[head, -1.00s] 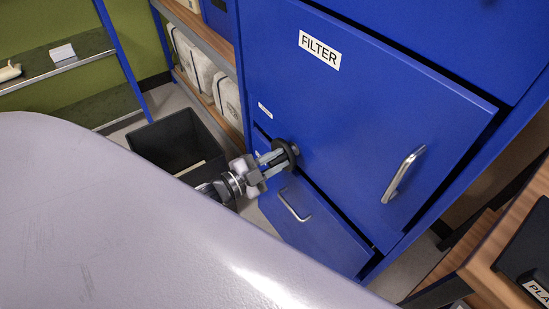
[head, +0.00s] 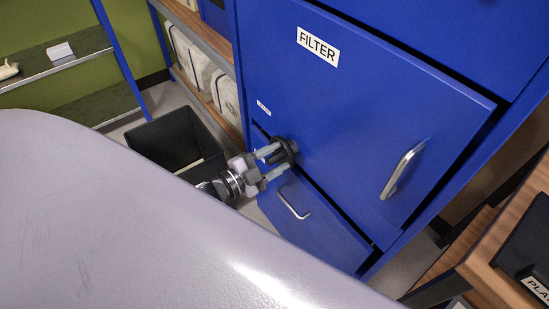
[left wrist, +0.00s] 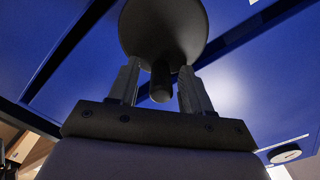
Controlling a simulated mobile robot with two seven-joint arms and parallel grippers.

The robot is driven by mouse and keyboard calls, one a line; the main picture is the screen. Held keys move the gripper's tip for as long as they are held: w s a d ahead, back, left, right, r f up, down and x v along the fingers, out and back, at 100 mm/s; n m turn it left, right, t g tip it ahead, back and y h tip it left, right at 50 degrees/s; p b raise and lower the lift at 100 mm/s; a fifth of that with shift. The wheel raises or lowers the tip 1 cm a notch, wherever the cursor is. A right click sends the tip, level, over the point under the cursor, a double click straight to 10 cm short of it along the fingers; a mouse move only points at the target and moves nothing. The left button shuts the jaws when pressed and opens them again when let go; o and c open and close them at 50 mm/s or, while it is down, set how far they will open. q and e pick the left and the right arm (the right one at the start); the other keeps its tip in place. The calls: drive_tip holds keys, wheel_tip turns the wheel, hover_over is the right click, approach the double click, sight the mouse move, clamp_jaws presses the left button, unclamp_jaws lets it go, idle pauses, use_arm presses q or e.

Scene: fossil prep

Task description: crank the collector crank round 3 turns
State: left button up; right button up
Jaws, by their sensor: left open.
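The collector crank (head: 289,148) is a dark round disc with a stub handle on the front of the blue cabinet, below and left of the FILTER door. In the left wrist view the disc (left wrist: 165,28) is at the top and its black handle knob (left wrist: 160,84) hangs between my fingers. My left gripper (head: 275,162) is open at the crank, one finger to each side of the knob, with gaps showing. It also fills the middle of the left wrist view (left wrist: 161,92). My right gripper is not in view.
The FILTER door (head: 350,100) has a metal handle (head: 404,168). A tilted lower panel (head: 310,225) with its own handle is just below my gripper. A black bin (head: 172,140) stands left. A large pale surface (head: 130,230) fills the lower left.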

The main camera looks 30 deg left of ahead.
use_arm(q)
drive_tip(key=shift+v, duration=3.55)
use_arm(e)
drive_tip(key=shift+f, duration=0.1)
use_arm(q)
drive_tip(key=n+b, duration=0.2)
drive_tip(key=shift+d+f+b, duration=0.1)
drive_tip(key=shift+f+b, duration=0.25)
drive_tip(key=n+b, duration=0.5)
drive_tip(key=n, duration=0.3)
drive_tip(key=shift+s+r, duration=0.1)
drive_tip(key=shift+s, duration=0.05)
drive_tip(key=shift+r+n+b, duration=0.15)
drive_tip(key=shift+n+b, duration=0.25)
drive_tip(key=shift+n, duration=0.2)
drive_tip(key=shift+w+r, duration=0.1)
drive_tip(key=shift+w, duration=0.15)
drive_tip(key=shift+x, duration=3.3)
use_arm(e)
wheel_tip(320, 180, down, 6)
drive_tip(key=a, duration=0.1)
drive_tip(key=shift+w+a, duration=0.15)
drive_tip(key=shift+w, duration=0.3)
